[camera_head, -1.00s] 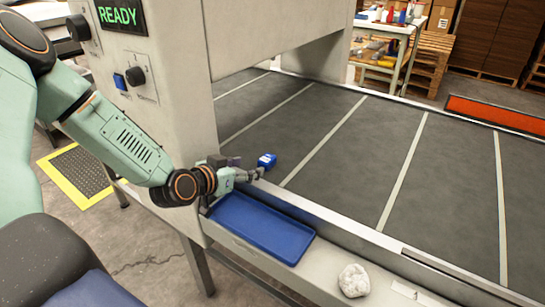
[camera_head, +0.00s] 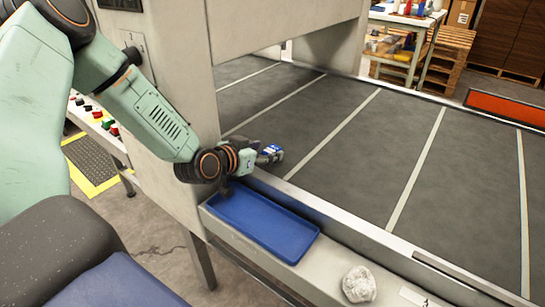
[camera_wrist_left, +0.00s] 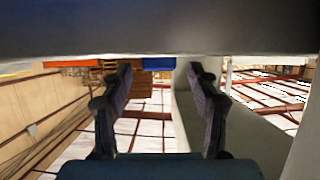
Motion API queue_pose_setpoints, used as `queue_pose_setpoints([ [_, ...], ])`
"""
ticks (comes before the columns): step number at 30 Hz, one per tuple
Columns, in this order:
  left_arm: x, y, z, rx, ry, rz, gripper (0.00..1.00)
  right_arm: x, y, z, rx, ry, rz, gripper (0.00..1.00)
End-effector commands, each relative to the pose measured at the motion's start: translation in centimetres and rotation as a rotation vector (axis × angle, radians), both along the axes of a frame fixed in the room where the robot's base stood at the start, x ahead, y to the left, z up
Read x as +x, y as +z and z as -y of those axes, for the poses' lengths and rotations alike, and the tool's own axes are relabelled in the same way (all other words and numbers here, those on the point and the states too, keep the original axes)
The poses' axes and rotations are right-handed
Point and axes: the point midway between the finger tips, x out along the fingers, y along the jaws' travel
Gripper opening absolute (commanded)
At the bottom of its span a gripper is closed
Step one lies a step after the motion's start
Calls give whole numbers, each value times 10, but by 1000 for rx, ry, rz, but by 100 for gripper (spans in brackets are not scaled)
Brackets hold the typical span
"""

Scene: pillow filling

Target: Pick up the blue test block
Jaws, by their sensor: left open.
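The blue test block (camera_head: 271,150) lies on the dark conveyor belt near its front edge, just past the blue tray. My left gripper (camera_head: 268,156) is at the block, with its fingers partly covering it. In the left wrist view the blue block (camera_wrist_left: 158,63) shows between the two dark fingertips (camera_wrist_left: 159,72), with a gap on either side. The fingers are open and spread apart. The view is upside down, with the belt at the top. My right gripper is not in view.
An empty blue tray (camera_head: 262,225) lies on the front ledge. A crumpled white lump (camera_head: 359,284) is to its right. The machine housing (camera_head: 165,60) stands close to my left arm, and a metal rail (camera_head: 340,221) edges the belt. The belt to the right is clear.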

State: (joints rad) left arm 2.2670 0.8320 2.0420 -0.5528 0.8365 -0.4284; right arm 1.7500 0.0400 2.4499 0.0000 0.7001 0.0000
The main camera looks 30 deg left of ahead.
Motion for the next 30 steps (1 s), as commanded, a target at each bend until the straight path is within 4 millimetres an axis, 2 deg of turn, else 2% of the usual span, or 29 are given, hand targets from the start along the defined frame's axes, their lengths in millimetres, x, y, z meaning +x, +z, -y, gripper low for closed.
queue_pose_setpoints([
  [1, 6, -8, 1, 5, -3, -1, 60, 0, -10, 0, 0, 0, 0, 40],
  [3, 14, -12, 2, 6, -4, -1, 60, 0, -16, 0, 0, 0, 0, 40],
  [9, 33, -18, 3, 4, -4, -2, 60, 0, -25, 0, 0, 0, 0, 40],
  [18, 37, -17, 4, 0, -1, -2, 60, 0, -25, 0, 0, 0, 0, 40],
  [30, 37, -17, 4, 1, -1, -1, 27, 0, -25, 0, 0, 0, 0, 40],
])
